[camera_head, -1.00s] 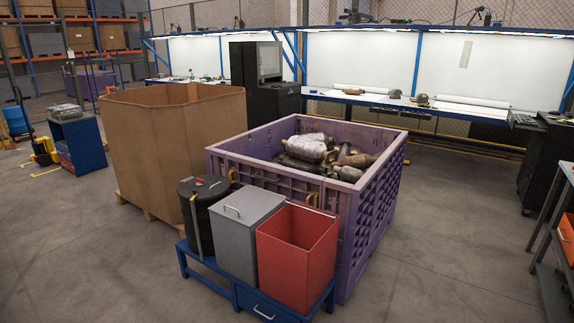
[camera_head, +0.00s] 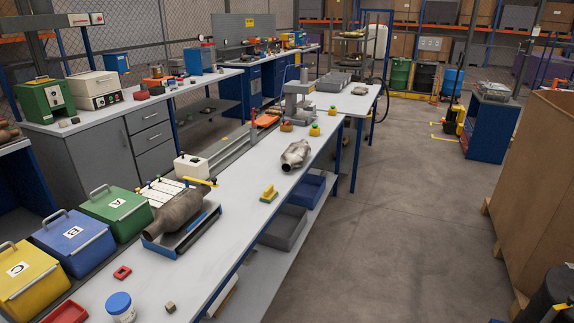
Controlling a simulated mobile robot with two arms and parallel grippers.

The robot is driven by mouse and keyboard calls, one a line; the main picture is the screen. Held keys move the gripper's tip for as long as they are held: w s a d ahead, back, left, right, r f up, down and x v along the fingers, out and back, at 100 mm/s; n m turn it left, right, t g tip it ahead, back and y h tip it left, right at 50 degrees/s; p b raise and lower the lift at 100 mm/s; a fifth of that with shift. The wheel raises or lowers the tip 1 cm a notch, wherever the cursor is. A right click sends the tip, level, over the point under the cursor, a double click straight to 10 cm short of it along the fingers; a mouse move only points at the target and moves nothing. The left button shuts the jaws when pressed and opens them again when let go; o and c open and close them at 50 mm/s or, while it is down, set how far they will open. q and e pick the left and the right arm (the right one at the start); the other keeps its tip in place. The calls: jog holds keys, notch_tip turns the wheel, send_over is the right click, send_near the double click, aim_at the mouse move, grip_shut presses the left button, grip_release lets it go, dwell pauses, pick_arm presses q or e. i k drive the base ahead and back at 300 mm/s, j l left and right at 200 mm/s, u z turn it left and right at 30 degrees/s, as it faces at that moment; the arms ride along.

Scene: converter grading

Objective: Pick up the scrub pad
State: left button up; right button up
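A small yellow and green block (camera_head: 269,194), which looks like the scrub pad, lies near the right edge of the long white workbench (camera_head: 235,209). It is too small to make out its exact shape. It sits between a large grey-brown converter (camera_head: 178,212) on a blue-edged stand and a smaller metal converter (camera_head: 296,154) farther back. Neither of my grippers is in view.
Bins marked A (camera_head: 115,209), B (camera_head: 74,235) and C (camera_head: 30,275) line the bench's left side. A blue-lidded jar (camera_head: 120,306) stands in front. Grey floor (camera_head: 385,220) is open to the right, up to a big cardboard box (camera_head: 540,185).

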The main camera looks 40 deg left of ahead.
aim_at(270, 194)
jog(key=i+j+u, duration=0.15)
jog(key=i+u, duration=0.15)
jog(key=i, duration=0.7)
jog(key=i+l+u, duration=0.1)
jog(key=i+u, duration=0.2)
jog(key=i, duration=0.65)
jog(key=i+l+u, duration=0.1)
jog(key=i+u, duration=0.4)
jog(key=i+l+u, duration=0.2)
jog(key=i+u, duration=0.25)
jog(key=i+l+u, duration=0.3)
jog(key=u, duration=0.2)
jog(key=i+l+u, duration=0.25)
jog(key=l+u, duration=0.25)
jog(key=l, duration=0.1)
